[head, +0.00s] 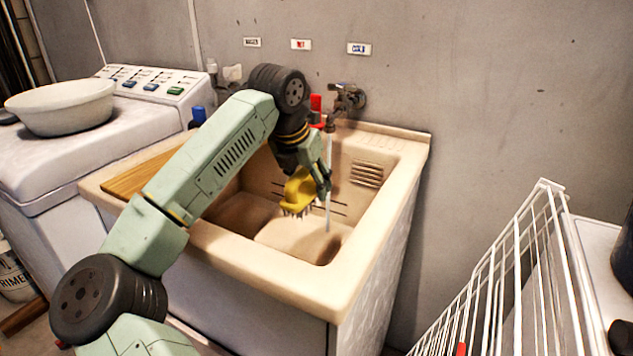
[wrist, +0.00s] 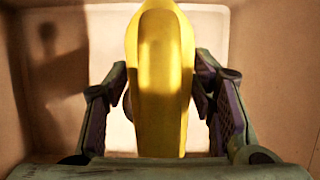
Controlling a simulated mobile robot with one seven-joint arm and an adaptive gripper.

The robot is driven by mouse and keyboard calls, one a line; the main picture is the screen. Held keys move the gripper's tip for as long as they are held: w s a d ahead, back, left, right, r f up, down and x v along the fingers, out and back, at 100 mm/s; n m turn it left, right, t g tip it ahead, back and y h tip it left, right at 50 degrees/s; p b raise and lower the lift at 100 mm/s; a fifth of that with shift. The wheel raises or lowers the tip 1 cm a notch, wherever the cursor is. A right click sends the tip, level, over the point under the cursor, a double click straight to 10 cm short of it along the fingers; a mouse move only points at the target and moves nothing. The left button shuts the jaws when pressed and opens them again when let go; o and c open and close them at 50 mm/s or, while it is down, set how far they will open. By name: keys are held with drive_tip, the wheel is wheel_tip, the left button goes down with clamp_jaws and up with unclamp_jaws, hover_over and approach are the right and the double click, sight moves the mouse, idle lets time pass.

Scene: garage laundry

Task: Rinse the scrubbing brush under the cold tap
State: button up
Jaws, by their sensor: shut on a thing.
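In the wrist view the yellow brush back (wrist: 160,80) lies between the two fingers of my gripper (wrist: 160,110). A tap (head: 335,112) on the wall runs a thin stream of water (head: 328,190) into the sink. The stream falls just right of the brush and gripper; I cannot tell whether it touches the brush. The "cold" wall label (head: 359,48) is above the tap on the right.
A wooden board (head: 140,178) lies across the sink's left side. A washing machine (head: 110,140) with a white basin (head: 62,108) on top stands left. Red and blue-capped items (head: 198,114) stand behind the sink. A white wire rack (head: 510,270) is at right front.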

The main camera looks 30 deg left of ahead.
sight(300, 194)
drive_tip(key=shift+s+d+b, duration=0.1)
drive_tip(key=shift+s+b, duration=0.6)
drive_tip(key=shift+s, duration=1.15)
drive_tip(key=shift+s+r, duration=0.1)
drive_tip(key=shift+s+d+r+p, duration=0.1)
drive_tip(key=shift+s+r+p, duration=0.1)
drive_tip(key=shift+s+r, duration=0.95)
drive_tip(key=shift+s+d+r+p, duration=0.1)
drive_tip(key=shift+s+r+p, duration=0.1)
drive_tip(key=shift+s+r, duration=0.85)
drive_tip(key=shift+s+f, duration=0.2)
drive_tip(key=shift+f, duration=0.1)
